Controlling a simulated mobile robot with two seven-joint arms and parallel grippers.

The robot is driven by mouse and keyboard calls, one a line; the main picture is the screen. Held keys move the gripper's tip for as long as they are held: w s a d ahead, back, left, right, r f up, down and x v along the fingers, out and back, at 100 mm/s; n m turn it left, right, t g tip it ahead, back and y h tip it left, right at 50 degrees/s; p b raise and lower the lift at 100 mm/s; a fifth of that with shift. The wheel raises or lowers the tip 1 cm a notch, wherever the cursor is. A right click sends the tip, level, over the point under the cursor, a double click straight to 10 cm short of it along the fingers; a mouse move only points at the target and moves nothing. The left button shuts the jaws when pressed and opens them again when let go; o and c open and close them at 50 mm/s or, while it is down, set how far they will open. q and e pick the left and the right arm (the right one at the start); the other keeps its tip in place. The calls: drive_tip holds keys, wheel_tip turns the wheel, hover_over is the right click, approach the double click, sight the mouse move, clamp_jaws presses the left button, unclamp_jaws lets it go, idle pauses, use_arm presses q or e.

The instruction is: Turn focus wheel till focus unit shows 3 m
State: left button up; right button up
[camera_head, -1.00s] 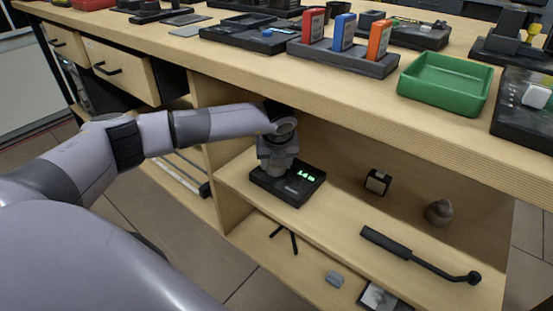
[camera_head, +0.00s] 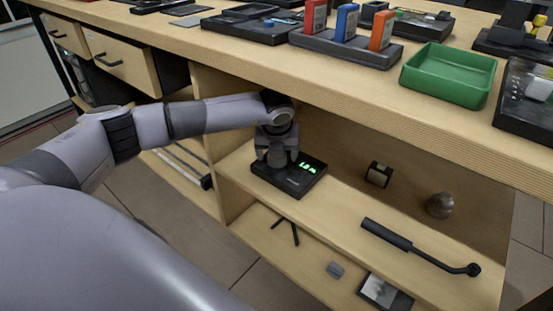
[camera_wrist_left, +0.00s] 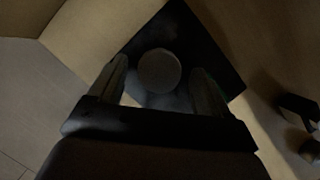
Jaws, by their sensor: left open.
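The focus unit (camera_head: 302,181) is a flat black box on the upper shelf under the worktop. Its display (camera_head: 309,168) is lit green, with digits too small to read surely. The focus wheel (camera_wrist_left: 159,71) shows in the left wrist view as a round grey disc on the black unit. In the head view it is hidden by my gripper. My left gripper (camera_head: 275,160) points down over the left part of the unit. In the left wrist view the gripper (camera_wrist_left: 160,88) is open, one finger on each side of the wheel, with visible gaps. My right gripper is not in view.
The worktop edge (camera_head: 330,112) overhangs close above my forearm. On the shelf, to the right, are a small black-and-white block (camera_head: 378,174), a grey round object (camera_head: 440,205) and a long black tool (camera_head: 418,247).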

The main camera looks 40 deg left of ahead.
sight(277, 168)
use_arm(q)
drive_tip(key=p+v, duration=0.1)
drive_tip(key=v, duration=0.4)
drive_tip(key=shift+r+p, duration=0.1)
drive_tip(key=shift+p, duration=0.25)
drive_tip(key=s+d+p, duration=0.1)
drive_tip(key=s+d, duration=0.5)
drive_tip(key=s, duration=0.4)
drive_tip(key=shift+d+f, duration=0.2)
drive_tip(key=shift+f, duration=0.05)
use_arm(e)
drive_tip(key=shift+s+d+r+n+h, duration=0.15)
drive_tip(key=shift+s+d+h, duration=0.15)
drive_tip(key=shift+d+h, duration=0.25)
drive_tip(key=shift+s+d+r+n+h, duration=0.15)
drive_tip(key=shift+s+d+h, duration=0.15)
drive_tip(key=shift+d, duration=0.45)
